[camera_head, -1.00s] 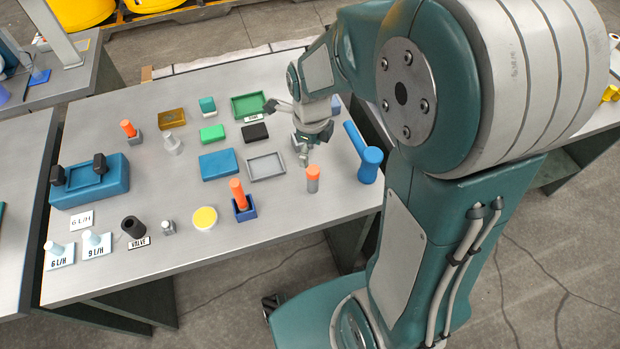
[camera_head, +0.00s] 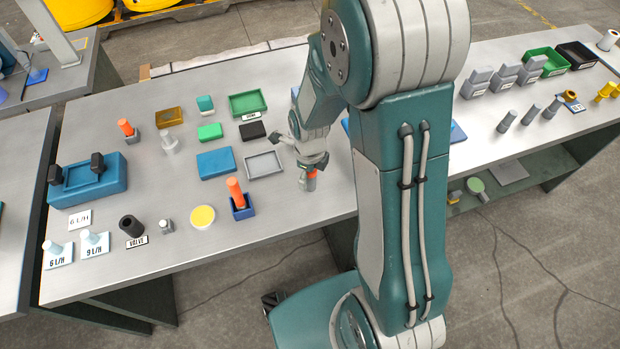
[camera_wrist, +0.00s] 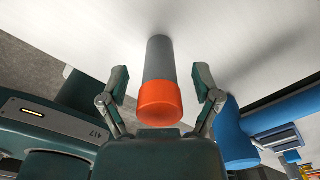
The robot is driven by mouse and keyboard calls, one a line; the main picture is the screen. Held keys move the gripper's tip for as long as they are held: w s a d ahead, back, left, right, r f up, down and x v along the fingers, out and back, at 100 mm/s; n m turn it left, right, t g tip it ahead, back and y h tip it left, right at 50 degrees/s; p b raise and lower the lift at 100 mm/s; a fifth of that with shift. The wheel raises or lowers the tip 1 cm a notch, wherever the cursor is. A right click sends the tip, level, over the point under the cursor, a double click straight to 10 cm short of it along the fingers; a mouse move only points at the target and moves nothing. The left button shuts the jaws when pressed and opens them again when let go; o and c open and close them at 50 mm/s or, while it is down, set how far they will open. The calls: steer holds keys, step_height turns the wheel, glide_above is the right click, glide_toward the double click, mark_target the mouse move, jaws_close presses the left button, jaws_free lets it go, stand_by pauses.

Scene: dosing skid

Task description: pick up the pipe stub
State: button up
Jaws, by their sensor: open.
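The pipe stub, a grey upright cylinder with an orange top, stands on the steel table near its front edge; its lower part (camera_head: 309,184) shows below my gripper (camera_head: 308,166). In the wrist view the stub's orange end (camera_wrist: 160,102) and grey body lie between the two fingers of my gripper (camera_wrist: 161,84). The fingers are open, one on each side, with gaps visible between them and the stub. In the head view my gripper hides part of the orange top.
A blue holder (camera_head: 243,212) with another orange-topped piece stands to the left. A grey tray (camera_head: 264,166) and a blue block (camera_head: 217,163) lie behind it. A blue cylindrical object (camera_wrist: 235,130) is close by my gripper in the wrist view.

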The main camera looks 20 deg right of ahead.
jaws_close()
stand_by(0.3)
